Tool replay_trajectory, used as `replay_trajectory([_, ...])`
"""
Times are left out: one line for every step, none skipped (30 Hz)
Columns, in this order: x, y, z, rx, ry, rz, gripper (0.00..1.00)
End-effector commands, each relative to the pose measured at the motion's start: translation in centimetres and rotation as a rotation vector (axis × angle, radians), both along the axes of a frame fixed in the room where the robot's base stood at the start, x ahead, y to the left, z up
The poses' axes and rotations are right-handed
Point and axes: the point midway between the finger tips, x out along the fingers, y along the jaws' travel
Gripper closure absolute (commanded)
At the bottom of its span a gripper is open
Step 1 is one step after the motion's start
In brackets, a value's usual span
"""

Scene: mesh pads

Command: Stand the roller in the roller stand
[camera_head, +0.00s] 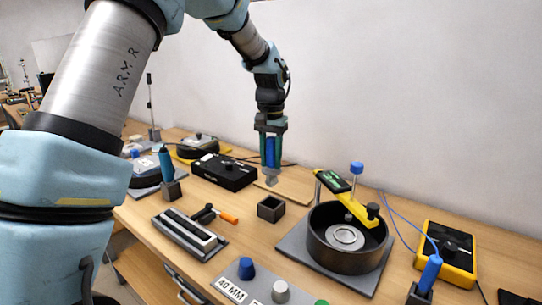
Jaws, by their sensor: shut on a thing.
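My gripper (270,163) points down above the table and is shut on a blue-handled tool, which looks like the roller (270,152). The roller hangs upright, with a small grey end (271,181) below the fingers. A small dark square holder with an open top, which looks like the roller stand (271,208), stands on the table just below the roller. The roller's grey end appears above and slightly behind the holder, apart from it. The holder looks empty, but its inside is dark.
A black box (224,171) stands to the left. A teal-handled tool (166,164) stands in a dark block. An orange-handled tool (222,216) lies by a grey tray (188,235). A round black pot (345,246) with a yellow arm stands right, near a yellow meter (449,255). Coloured knobs line the front.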

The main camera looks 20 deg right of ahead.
Motion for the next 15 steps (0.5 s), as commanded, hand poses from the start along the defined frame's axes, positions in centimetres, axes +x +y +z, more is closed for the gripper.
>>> replay_trajectory([0.0, 0.0, -0.7, 0.001, 0.001, 0.0, 1.0])
replay_trajectory([0.0, 0.0, -0.9, 0.001, 0.001, 0.0, 1.0])
replay_trajectory([0.0, 0.0, -1.2, 0.001, 0.001, 0.0, 1.0])
replay_trajectory([0.0, 0.0, -1.5, 0.001, 0.001, 0.0, 1.0])
replay_trajectory([0.0, 0.0, -1.7, 0.001, 0.001, 0.0, 1.0])
replay_trajectory([0.0, 0.0, -1.9, 0.001, 0.001, 0.0, 1.0])
replay_trajectory([0.0, 0.0, -2.0, 0.001, 0.001, 0.0, 1.0])
replay_trajectory([0.0, 0.0, -2.2, 0.001, 0.001, 0.0, 1.0])
replay_trajectory([0.0, 0.0, -2.3, 0.001, 0.001, 0.0, 1.0])
replay_trajectory([0.0, 0.0, -2.3, 0.001, 0.001, 0.0, 1.0])
replay_trajectory([0.0, 0.0, -2.2, 0.0, 0.0, 0.0, 1.0])
replay_trajectory([0.0, 0.0, -2.2, 0.0, 0.0, 0.0, 1.0])
replay_trajectory([0.0, 0.0, -2.2, 0.0, 0.0, 0.0, 1.0])
replay_trajectory([0.0, 0.0, -2.2, 0.0, 0.0, 0.0, 1.0])
replay_trajectory([0.0, 0.0, -2.2, 0.0, 0.0, 0.0, 1.0])
